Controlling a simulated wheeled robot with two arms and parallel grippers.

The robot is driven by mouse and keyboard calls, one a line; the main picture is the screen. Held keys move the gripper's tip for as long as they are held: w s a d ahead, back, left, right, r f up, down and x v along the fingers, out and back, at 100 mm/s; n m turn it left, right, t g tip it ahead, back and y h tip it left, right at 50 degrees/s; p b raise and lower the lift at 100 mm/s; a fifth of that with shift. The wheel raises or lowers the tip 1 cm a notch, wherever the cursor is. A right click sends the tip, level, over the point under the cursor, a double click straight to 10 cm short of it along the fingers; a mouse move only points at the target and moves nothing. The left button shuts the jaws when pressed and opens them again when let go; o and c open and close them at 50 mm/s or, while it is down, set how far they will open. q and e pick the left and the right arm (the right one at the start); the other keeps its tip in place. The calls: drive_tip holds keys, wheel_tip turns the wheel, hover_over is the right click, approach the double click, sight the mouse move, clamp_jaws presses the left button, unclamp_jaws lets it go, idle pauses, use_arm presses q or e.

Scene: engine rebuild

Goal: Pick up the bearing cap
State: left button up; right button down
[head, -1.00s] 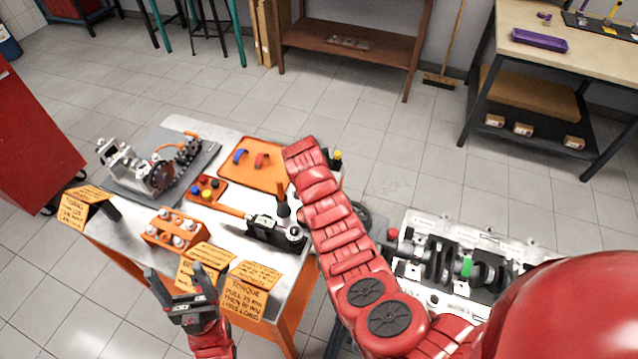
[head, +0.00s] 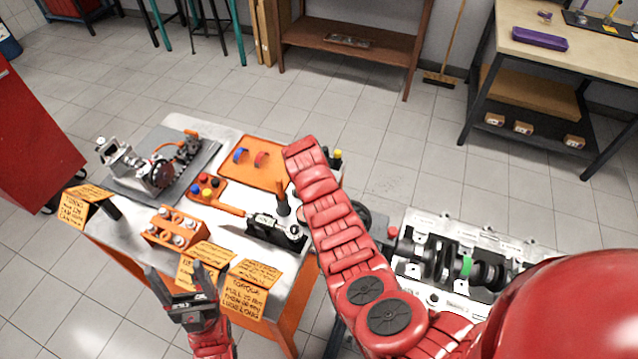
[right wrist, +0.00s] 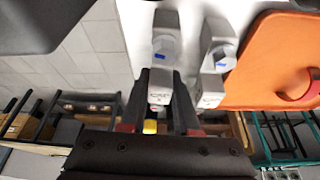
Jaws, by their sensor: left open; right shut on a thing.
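A second, similar grey cap (right wrist: 219,48) is just to the right, apart from the fingers. Both show against a white-grey surface. My left gripper (head: 182,285) is open and empty, near the table's front edge by the paper signs.
The metal table (head: 232,140) holds an orange tray (head: 262,178) with blue and red bearing shells, an orange rack (head: 170,231) and a small engine assembly (head: 155,170). An engine block with crankshaft (head: 450,262) is at the right. Open tiled floor lies beyond.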

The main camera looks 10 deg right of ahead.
drive_tip(key=shift+w+r+b, duration=0.1)
drive_tip(key=shift+r+b, duration=0.25)
drive_tip(key=shift+r, duration=0.2)
wheel_tip(320, 180, up, 8)
drive_tip(key=b, duration=0.3)
drive_tip(key=shift+r, duration=0.45)
drive_tip(key=shift+r, duration=0.1)
